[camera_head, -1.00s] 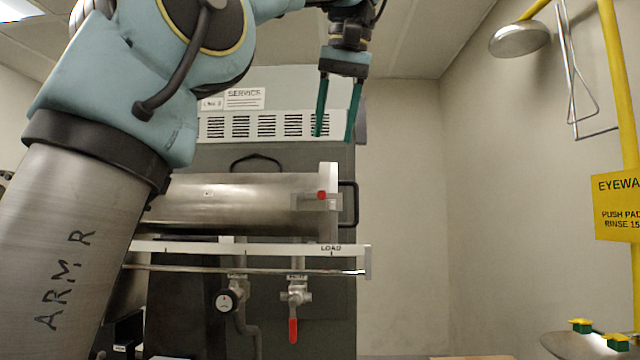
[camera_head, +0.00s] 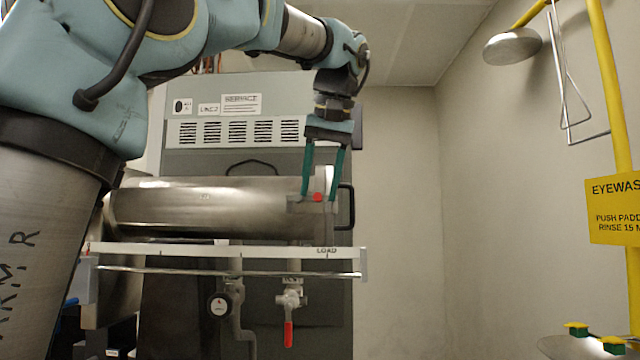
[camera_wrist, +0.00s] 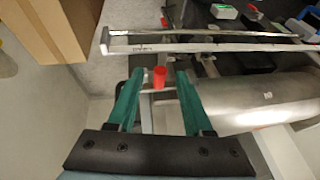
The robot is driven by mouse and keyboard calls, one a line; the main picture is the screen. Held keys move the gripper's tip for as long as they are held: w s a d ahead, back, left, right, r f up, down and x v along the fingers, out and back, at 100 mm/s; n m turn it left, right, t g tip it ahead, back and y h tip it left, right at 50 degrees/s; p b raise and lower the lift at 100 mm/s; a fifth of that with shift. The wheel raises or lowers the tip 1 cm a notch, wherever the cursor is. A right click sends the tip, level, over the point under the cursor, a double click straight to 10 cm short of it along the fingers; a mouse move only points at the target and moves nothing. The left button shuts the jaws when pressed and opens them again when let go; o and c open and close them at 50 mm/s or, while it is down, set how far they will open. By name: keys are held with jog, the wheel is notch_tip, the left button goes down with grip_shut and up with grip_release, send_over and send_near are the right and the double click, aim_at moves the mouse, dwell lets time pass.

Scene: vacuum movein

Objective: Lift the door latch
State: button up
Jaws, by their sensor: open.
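The latch shows as a small red knob (camera_head: 318,197) on a grey bracket at the right end of the steel cylindrical chamber (camera_head: 215,210). It also shows in the wrist view as a short red cylinder (camera_wrist: 159,78). My gripper (camera_head: 321,196) points down over this end, its two green fingers apart and empty. In the wrist view the red knob sits between the fingertips (camera_wrist: 159,72), with a gap visible on both sides. I cannot tell whether the tips are at its depth. A black handle (camera_head: 349,206) stands just right of the knob.
A white rail marked LOAD (camera_head: 220,251) runs below the chamber. A yellow eyewash post (camera_head: 612,110) stands at the right. The space between is clear.

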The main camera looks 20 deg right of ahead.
jog(key=shift+c, duration=0.4)
grip_shut()
dwell(0.9)
